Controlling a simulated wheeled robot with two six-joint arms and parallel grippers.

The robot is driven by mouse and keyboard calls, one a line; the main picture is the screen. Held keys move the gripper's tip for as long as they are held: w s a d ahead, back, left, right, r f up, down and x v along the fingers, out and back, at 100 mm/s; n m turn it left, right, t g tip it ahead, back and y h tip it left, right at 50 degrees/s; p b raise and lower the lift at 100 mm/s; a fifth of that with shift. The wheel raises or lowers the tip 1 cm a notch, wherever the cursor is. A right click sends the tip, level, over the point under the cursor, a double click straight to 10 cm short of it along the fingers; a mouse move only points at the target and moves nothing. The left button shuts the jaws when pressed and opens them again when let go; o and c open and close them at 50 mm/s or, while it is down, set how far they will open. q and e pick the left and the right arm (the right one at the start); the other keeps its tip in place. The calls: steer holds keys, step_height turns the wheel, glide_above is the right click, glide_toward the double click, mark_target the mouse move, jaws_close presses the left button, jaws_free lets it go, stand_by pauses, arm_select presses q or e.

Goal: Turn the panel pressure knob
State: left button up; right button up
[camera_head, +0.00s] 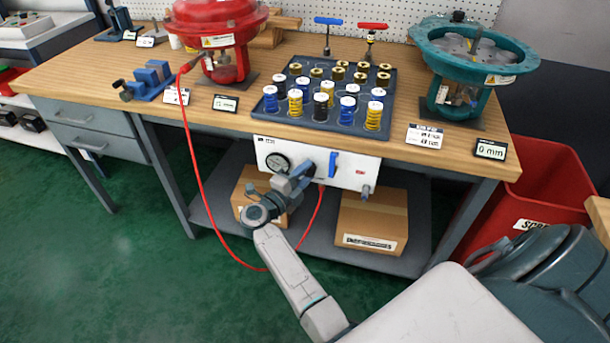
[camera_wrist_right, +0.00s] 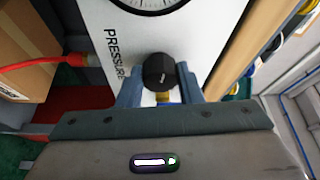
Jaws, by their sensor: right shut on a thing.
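The white pressure panel (camera_head: 347,172) hangs under the front edge of the workbench, with a round gauge (camera_head: 278,162) at its left end. In the right wrist view the panel (camera_wrist_right: 103,62) carries the word PRESSURE and part of the gauge (camera_wrist_right: 150,4). The black pressure knob (camera_wrist_right: 159,72) sits between the fingers of my right gripper (camera_wrist_right: 159,82), which is shut on it. In the head view the right gripper (camera_head: 300,180) is at the panel front and hides the knob. My left gripper is not in view.
A red hose (camera_head: 197,180) runs from the red actuator (camera_head: 220,25) down to the panel. A blue lever (camera_head: 333,164) is just right of my gripper. Cardboard boxes (camera_head: 372,222) stand on the shelf below. A tray of springs (camera_head: 391,112) and a teal actuator (camera_head: 440,55) are above.

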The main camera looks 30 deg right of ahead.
steer(key=m+y, duration=0.1)
steer(key=m, duration=0.2)
steer(key=shift+m, duration=0.3)
steer(key=m+y, duration=0.1)
steer(key=m, duration=0.1)
steer(key=shift+s+r+m+y+b, duration=0.1)
steer(key=shift+r+m+y+b, duration=0.05)
steer(key=shift+m+y+b, duration=0.2)
steer(key=shift+m+y, duration=0.65)
steer(key=shift+m, duration=0.6)
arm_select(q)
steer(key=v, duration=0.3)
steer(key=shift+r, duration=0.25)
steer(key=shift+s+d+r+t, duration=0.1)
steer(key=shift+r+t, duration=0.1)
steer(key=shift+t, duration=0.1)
arm_select(e)
steer(key=shift+m, duration=0.3)
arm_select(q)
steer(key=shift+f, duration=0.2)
arm_select(e)
steer(key=o, duration=1)
steer(key=shift+r, duration=0.1)
steer(key=shift+c, duration=0.2)
